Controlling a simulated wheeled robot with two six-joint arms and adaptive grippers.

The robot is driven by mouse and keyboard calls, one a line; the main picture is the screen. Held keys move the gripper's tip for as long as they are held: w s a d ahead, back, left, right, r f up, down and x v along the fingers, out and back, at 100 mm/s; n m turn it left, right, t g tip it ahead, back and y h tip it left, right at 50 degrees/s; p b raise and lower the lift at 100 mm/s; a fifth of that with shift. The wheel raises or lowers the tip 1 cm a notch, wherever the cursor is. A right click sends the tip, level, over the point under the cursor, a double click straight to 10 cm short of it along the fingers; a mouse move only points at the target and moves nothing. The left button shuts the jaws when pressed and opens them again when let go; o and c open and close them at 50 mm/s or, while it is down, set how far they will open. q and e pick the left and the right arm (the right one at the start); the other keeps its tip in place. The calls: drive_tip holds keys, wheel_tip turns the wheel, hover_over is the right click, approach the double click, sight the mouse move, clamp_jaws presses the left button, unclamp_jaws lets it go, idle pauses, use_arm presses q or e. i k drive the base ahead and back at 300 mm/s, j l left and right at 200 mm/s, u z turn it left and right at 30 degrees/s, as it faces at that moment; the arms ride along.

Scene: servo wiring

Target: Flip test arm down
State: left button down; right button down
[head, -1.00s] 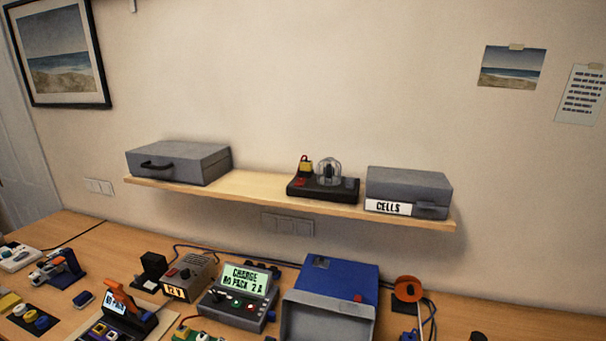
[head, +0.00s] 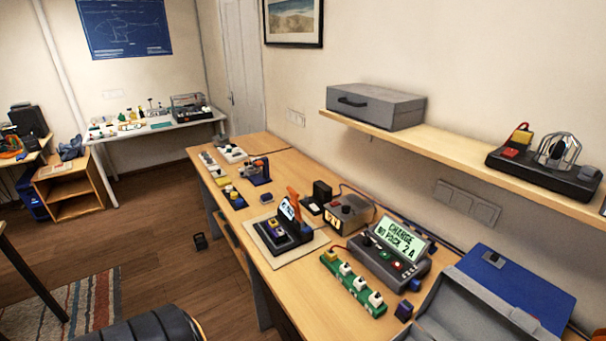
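A dark tester (head: 281,238) with a small lit screen and colored sockets stands on a pale mat (head: 263,246) on the long wooden bench. An orange arm (head: 293,201) stands raised and tilted at the back of the tester, beside its screen. It may be the test arm, but no label is readable. Neither of my grippers is in view.
Behind the tester is a 12 V supply (head: 349,213). To its right are a charger (head: 388,258) reading "CHARGE NO PACK 2 A", a green socket strip (head: 352,285) and an open blue-lidded case (head: 512,288). A shelf (head: 450,150) overhangs the bench's back.

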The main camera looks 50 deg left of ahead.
sight(294, 203)
drive_tip(key=u, duration=1.55)
drive_tip(key=k+j, duration=0.05)
